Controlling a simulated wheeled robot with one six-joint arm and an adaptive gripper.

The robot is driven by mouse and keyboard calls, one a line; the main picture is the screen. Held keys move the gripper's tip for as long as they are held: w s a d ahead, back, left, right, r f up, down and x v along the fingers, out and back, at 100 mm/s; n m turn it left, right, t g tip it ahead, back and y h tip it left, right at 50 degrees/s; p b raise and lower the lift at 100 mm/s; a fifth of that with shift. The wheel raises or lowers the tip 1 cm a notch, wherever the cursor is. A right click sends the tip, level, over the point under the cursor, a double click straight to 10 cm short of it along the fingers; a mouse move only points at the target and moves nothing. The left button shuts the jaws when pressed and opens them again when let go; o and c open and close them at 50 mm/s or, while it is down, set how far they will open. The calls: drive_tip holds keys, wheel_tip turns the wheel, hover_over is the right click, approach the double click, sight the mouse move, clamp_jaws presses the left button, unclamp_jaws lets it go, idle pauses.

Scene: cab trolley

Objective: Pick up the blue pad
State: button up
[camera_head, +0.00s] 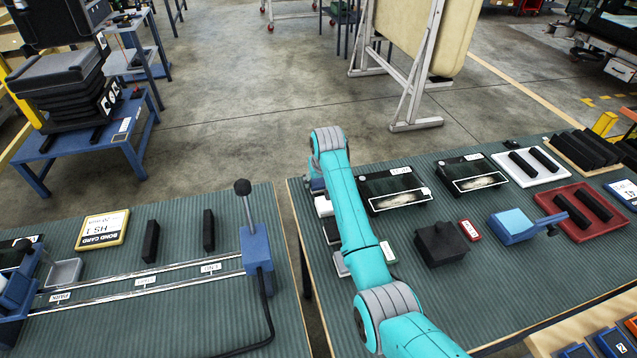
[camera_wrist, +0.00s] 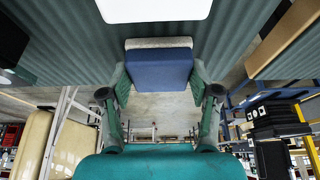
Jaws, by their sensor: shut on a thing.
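The blue pad (camera_wrist: 158,72) shows in the wrist view as a blue block with a pale grey layer along its upper edge. My gripper (camera_wrist: 160,80) is shut on it, with one finger at each side. The pad lies across the gap between the fingers, close to the ribbed green mat (camera_wrist: 70,45). I cannot tell whether it still touches the mat. In the head view my teal arm reaches over the left edge of the right-hand table (camera_head: 470,300) and hides my fingertips and the pad.
A white block (camera_wrist: 155,8) is at the wrist view's top. In the head view, small pale and dark blocks stand beside my arm. Black labelled trays (camera_head: 393,190), a dark knobbed block (camera_head: 440,243) and a blue handled tool (camera_head: 512,226) lie to the right. A gap separates the two tables.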

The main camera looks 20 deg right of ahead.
sight(319, 181)
wheel_tip(319, 181, up, 10)
idle(0.6)
